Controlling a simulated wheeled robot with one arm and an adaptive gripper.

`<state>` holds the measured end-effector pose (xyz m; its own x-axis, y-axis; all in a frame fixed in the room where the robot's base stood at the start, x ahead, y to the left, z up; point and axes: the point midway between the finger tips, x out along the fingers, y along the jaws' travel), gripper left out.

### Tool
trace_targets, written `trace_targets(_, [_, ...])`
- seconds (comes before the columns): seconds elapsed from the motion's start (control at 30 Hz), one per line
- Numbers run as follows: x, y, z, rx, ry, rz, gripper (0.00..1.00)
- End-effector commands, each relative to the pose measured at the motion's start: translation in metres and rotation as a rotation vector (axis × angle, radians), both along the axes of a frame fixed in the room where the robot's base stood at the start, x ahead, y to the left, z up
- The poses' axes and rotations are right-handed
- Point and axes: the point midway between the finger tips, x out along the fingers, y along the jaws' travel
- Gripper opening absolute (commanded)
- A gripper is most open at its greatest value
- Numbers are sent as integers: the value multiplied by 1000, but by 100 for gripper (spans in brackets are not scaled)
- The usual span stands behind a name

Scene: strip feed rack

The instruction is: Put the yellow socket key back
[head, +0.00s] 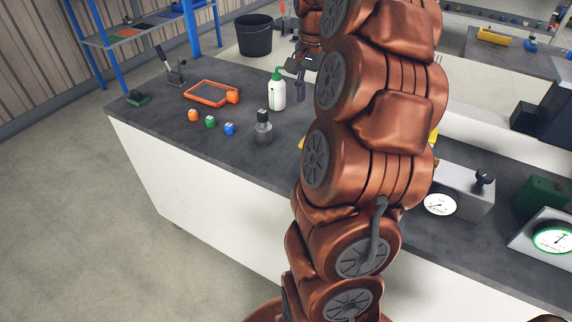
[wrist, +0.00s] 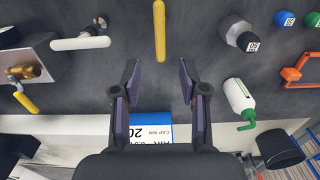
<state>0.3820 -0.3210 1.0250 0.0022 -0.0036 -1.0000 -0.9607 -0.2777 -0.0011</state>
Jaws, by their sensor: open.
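The yellow socket key shows in the wrist view as a long yellow bar (wrist: 159,30) on the dark bench, running out of the picture at the top. Its far end is cut off. In the head view only a small yellow bit (head: 302,143) shows beside my arm, perhaps the same key; my arm hides the rest. My gripper (wrist: 158,72) is open and empty, with the bar beyond its fingertips and roughly in line with the gap. The gripper also shows in the head view (head: 299,80), above the far part of the bench near the green-capped bottle.
A white-handled lever (wrist: 80,43) and a brass valve with yellow handle (wrist: 25,100) are at left.

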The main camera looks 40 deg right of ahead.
Motion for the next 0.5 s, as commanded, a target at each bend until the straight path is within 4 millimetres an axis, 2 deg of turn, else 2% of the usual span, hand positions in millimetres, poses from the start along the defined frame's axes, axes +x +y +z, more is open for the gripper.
trace_targets(0.07, [0,2,0,1,0,7,43])
trace_targets(0.17, [2,17,0,3,3,54,43])
trace_targets(0.27, [4,48,-2,8,9,156,43])
trace_targets(0.5, [-11,148,-15,25,32,488,43])
